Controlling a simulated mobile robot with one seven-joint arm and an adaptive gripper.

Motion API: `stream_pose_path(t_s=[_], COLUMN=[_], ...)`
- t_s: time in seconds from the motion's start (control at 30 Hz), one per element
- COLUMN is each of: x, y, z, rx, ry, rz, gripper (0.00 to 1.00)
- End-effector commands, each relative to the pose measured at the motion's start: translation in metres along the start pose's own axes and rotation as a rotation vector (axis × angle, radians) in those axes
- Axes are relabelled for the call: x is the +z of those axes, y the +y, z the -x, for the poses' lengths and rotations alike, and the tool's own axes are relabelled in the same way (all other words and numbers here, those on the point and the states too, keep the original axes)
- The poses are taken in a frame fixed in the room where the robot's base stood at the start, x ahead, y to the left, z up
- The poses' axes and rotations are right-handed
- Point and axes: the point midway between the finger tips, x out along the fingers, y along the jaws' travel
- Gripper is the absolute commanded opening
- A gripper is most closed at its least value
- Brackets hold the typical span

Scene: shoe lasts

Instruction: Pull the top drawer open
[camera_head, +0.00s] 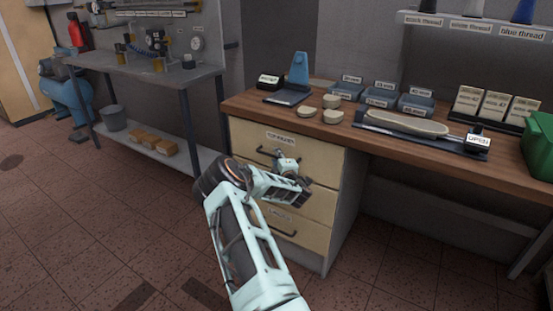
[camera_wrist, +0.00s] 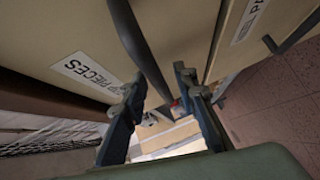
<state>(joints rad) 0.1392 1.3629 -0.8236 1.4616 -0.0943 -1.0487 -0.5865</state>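The top drawer (camera_head: 322,158) is the uppermost cream front of the drawer unit under the bench. It appears closed, with its front in line with the drawers below. In the wrist view its front shows a white label (camera_wrist: 88,72) that reads partly "PIECES". Its dark bar handle (camera_wrist: 138,45) runs down between the fingers of my gripper (camera_wrist: 160,85). The fingers are apart, one on each side of the bar, and I cannot tell whether they touch it. In the head view my gripper (camera_head: 285,168) is in front of the drawer and hides part of its handle.
Middle and bottom drawers (camera_head: 308,236) sit below, partly behind my arm. The wooden bench top (camera_head: 345,131) above carries trays, wooden pieces and a shoe last (camera_head: 405,124). A metal bench (camera_head: 150,68) stands left. Tiled floor (camera_head: 120,230) in front is clear.

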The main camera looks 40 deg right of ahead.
Motion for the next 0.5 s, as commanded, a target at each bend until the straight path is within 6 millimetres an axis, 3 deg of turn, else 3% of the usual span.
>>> stream_pose_path(t_s=[0.03, 0.27, 0.5], x=[0.0001, 0.0001, 0.0], y=[0.0, -0.0001, 0.0001], z=[0.0001, 0.0002, 0.0003], rx=[0.0, 0.0, 0.0], ry=[0.0, 0.0, 0.0], rz=[0.0, 0.0, 0.0], gripper=[0.27, 0.02, 0.0])
